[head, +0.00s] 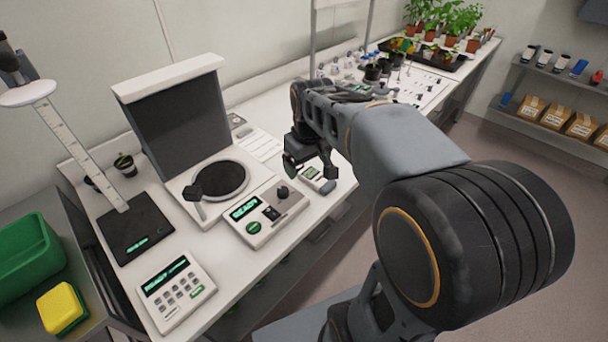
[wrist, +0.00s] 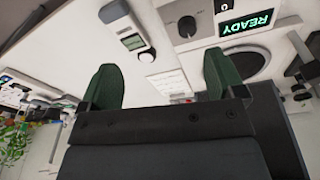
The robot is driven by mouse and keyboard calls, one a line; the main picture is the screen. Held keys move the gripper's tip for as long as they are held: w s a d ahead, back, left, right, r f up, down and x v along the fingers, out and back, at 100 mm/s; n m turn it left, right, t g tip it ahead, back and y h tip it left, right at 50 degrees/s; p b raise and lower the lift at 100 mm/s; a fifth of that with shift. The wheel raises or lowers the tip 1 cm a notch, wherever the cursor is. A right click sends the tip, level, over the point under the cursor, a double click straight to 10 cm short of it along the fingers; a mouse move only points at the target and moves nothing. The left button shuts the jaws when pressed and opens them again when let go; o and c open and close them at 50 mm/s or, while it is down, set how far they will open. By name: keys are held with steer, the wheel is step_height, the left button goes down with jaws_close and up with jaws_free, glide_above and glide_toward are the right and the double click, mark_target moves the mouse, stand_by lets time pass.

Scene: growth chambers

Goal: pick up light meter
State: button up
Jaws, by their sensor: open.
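A small pale handheld device with a little greenish screen, which looks like the light meter (head: 311,174), lies on the white bench near its front edge. It also shows in the wrist view as the light meter (wrist: 122,27), at the upper left, with a dark rounded end. My gripper (head: 310,166) is above the bench close to the meter and partly overlaps it in the head view. In the wrist view my gripper (wrist: 163,80) has its two dark green fingers spread wide, with nothing between them. The meter is beyond the fingertips, apart from them.
A bench instrument with a READY display (head: 262,213) stands left of the meter. Behind it is a device with a round black plate (head: 220,180) and upright panel. A keypad unit (head: 174,290) sits at the front left. Potted plants (head: 440,25) stand at the far end.

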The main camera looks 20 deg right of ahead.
steer(key=w+d+f, duration=0.1)
steer(key=w+d, duration=0.1)
steer(key=w, duration=0.1)
steer(key=w+d+n+g, duration=0.1)
steer(key=w+d, duration=0.1)
steer(key=w, duration=0.1)
steer(key=w+d+f+n, duration=0.1)
steer(key=w+d, duration=0.1)
steer(key=w, duration=0.2)
steer(key=shift+f+g+b, duration=0.3)
glide_above(312, 174)
steer(key=shift+n, duration=0.3)
step_height(312, 174, down, 8)
steer(key=shift+s+r, duration=0.1)
steer(key=shift+r, duration=0.15)
steer(key=shift+w+f, duration=0.2)
steer(key=shift+f, duration=3.05)
steer(key=c, duration=1.1)
